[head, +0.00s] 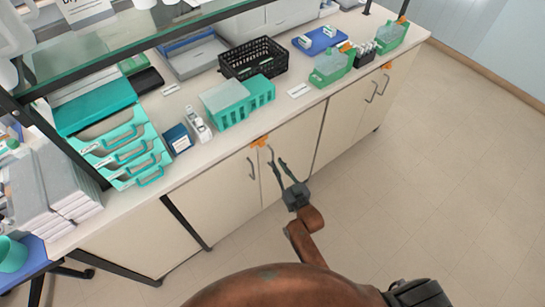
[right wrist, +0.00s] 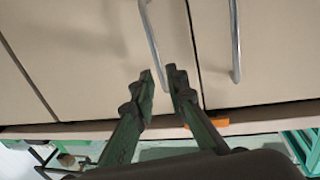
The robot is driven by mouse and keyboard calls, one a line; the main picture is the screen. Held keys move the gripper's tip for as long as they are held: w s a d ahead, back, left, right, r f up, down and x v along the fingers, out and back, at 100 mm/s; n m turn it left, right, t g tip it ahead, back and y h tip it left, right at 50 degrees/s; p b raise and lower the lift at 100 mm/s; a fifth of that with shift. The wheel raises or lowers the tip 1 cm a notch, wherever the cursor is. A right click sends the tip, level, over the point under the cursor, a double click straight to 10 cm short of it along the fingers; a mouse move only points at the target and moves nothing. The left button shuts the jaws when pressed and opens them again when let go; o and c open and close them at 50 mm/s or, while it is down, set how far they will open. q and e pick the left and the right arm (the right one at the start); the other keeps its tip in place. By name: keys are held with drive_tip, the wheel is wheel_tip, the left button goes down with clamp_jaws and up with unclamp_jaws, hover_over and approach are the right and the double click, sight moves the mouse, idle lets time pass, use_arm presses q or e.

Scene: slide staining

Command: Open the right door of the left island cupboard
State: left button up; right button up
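The left island cupboard has a pale left door (head: 222,192) and a pale right door (head: 299,143), both flush with the front. The right door's metal bar handle (head: 271,154) also shows in the upside-down right wrist view (right wrist: 151,35). The left door's handle (head: 251,168) stands beside it, and shows at right in the wrist view (right wrist: 235,40). My right gripper (head: 276,162) is open at the right door's handle. Its fingertips (right wrist: 159,72) lie on either side of the bar's upper end; contact is unclear. My left gripper is not in view.
An orange marker (head: 260,142) sits on the counter edge above the doors. The counter (head: 295,105) carries a green rack (head: 262,93), a black basket (head: 253,58) and drawers. Another cupboard (head: 345,110) adjoins at right. The floor (head: 440,170) in front is clear.

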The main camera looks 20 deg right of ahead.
sight(273, 157)
drive_tip(key=w, duration=0.3)
drive_tip(key=w+b, duration=0.1)
drive_tip(key=w, duration=0.1)
drive_tip(key=shift+w+a+f, duration=0.1)
drive_tip(key=shift+a, duration=0.3)
drive_tip(key=shift+c, duration=0.7)
clamp_jaws()
drive_tip(key=shift+d, duration=0.1)
